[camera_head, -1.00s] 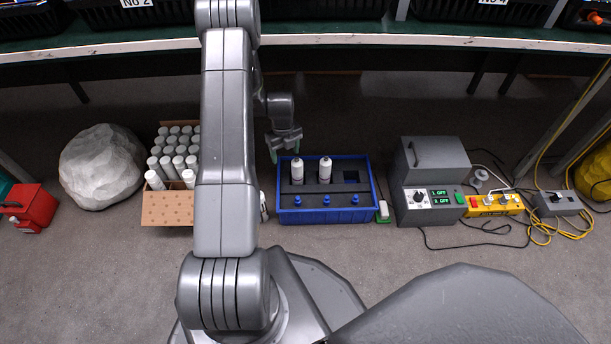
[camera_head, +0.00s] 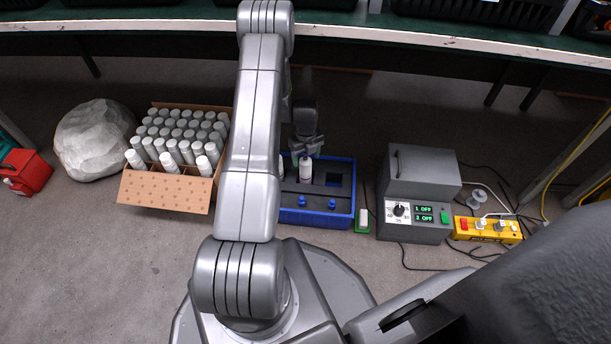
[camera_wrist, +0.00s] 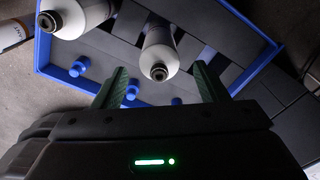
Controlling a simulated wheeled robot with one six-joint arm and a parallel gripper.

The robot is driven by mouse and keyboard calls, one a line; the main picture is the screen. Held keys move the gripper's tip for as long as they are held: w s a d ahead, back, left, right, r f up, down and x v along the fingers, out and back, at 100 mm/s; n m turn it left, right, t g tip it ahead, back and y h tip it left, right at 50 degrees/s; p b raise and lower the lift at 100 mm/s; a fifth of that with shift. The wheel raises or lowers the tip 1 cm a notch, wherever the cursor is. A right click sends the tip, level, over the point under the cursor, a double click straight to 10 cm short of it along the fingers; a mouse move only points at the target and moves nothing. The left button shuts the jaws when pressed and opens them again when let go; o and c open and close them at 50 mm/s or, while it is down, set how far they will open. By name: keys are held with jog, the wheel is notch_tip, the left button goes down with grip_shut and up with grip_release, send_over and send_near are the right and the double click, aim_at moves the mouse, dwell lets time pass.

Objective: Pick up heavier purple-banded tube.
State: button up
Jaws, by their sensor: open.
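Two white tubes stand in a blue tray (camera_head: 318,220) with a dark insert. The right-hand tube (camera_head: 305,172) is upright just below my gripper (camera_head: 307,146); the left-hand tube is mostly hidden behind my arm. In the wrist view, the right-hand tube (camera_wrist: 160,48) shows its dark-tipped end between and just beyond the open fingers of my gripper (camera_wrist: 160,84). The left-hand tube (camera_wrist: 70,14) is to the upper left, outside the fingers. I see no purple band on either tube, and their weights cannot be seen. My gripper is empty.
Another white tube (camera_wrist: 14,32) lies outside the tray's left wall. A cardboard box (camera_head: 165,191) of many white tubes stands left, beside a pale rock (camera_head: 95,140). A grey control box (camera_head: 412,222) and yellow power strip (camera_head: 487,229) stand right.

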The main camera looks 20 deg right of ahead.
aim_at(305, 163)
jog(key=f+b, duration=0.2)
jog(key=f, duration=0.3)
jog(key=shift+w, duration=0.2)
jog(key=shift+r, duration=0.1)
grip_shut()
